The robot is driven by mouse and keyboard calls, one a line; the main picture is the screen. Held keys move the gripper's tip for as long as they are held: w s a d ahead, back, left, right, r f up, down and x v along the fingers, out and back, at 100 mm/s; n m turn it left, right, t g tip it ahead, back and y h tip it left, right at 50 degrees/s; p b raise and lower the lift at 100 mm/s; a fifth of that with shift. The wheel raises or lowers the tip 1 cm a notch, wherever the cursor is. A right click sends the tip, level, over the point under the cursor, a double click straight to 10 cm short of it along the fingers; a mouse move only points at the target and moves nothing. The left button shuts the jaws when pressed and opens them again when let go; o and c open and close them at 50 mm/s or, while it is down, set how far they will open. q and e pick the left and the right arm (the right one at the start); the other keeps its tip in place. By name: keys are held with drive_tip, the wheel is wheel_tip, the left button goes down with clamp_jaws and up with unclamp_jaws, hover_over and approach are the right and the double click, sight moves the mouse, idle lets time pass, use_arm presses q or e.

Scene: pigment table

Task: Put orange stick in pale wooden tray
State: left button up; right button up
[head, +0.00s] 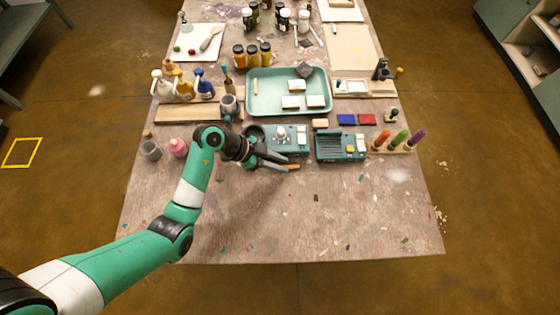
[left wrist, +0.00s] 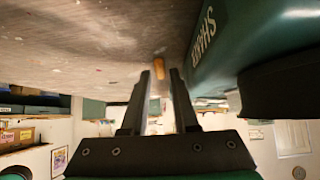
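A small orange stick (head: 294,167) lies on the table in front of the teal device, at the tips of my left gripper (head: 284,162). In the left wrist view the orange stick (left wrist: 156,84) shows between the two fingertips (left wrist: 160,75). The fingers stand apart, with a gap beside the stick. A long, low pale wooden tray (head: 188,114) lies at the left of the table behind my left wrist and looks empty. Another pale wooden holder (head: 365,93) with small items lies at the right. My right gripper is not in view.
A teal device with a knob (head: 287,134) and a teal grooved box (head: 340,147) stand just behind the gripper. A teal tray (head: 262,107), bottles (head: 183,91) and a pink pot (head: 178,148) are around. The table's front is mostly clear.

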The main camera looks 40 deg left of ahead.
use_arm(q)
drive_tip(key=shift+r, duration=0.15)
drive_tip(key=p+v, duration=0.6)
drive_tip(key=v, duration=0.6)
drive_tip(key=shift+w, duration=0.1)
